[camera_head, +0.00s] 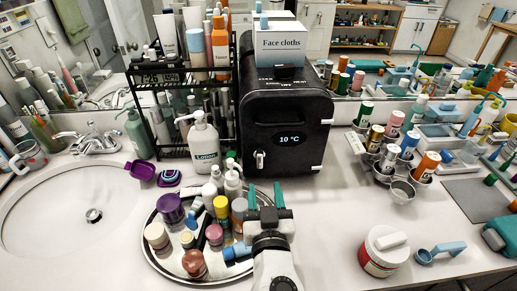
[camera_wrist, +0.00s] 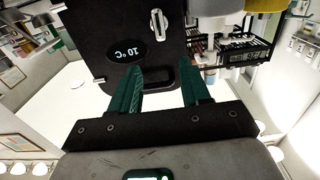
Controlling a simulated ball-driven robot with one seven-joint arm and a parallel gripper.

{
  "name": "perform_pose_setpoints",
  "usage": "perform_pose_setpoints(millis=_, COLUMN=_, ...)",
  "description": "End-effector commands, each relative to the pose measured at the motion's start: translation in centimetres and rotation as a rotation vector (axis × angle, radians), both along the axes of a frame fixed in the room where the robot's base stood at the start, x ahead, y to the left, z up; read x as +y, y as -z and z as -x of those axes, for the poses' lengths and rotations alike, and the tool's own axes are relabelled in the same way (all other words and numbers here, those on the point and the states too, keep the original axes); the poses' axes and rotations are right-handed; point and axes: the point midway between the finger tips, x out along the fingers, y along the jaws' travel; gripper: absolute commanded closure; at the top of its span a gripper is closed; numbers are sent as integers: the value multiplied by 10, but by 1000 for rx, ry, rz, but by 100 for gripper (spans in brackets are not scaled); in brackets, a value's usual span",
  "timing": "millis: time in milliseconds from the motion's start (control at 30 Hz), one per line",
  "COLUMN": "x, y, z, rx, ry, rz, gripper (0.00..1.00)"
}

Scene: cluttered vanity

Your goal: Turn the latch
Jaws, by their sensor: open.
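The small silver latch (camera_head: 260,159) is on the front of a black mini fridge (camera_head: 300,150), at the lower left of its door. In the wrist view, which shows the fridge upside down, the latch (camera_wrist: 157,27) is near the top middle, lengthwise up and down. My gripper (camera_head: 265,194) is open and empty, its two green fingers pointing at the fridge front. In the head view it is below and in front of the latch, apart from it. In the wrist view my gripper (camera_wrist: 162,80) has the dark door handle (camera_wrist: 161,77) showing between its fingers.
A round tray (camera_head: 160,262) crowded with bottles and jars lies beside my gripper on the left. A lotion bottle (camera_head: 203,143) and a black rack (camera_head: 185,85) stand left of the fridge. The counter right of my gripper is clear up to a red-and-white jar (camera_head: 383,252).

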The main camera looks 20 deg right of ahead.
Motion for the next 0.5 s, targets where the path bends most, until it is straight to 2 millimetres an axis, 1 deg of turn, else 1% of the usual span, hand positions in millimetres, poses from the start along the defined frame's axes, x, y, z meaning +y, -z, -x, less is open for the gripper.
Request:
perform_pose_setpoints(millis=67, x=1, y=-2, z=-4, rx=-6, ry=-5, rz=1, gripper=53)
perform_pose_setpoints(millis=167, x=-2, y=-4, z=-15, rx=-7, ry=-4, rz=1, gripper=53)
perform_pose_setpoints(millis=500, x=-22, y=-4, z=-72, rx=-5, ry=-1, rz=0, gripper=53)
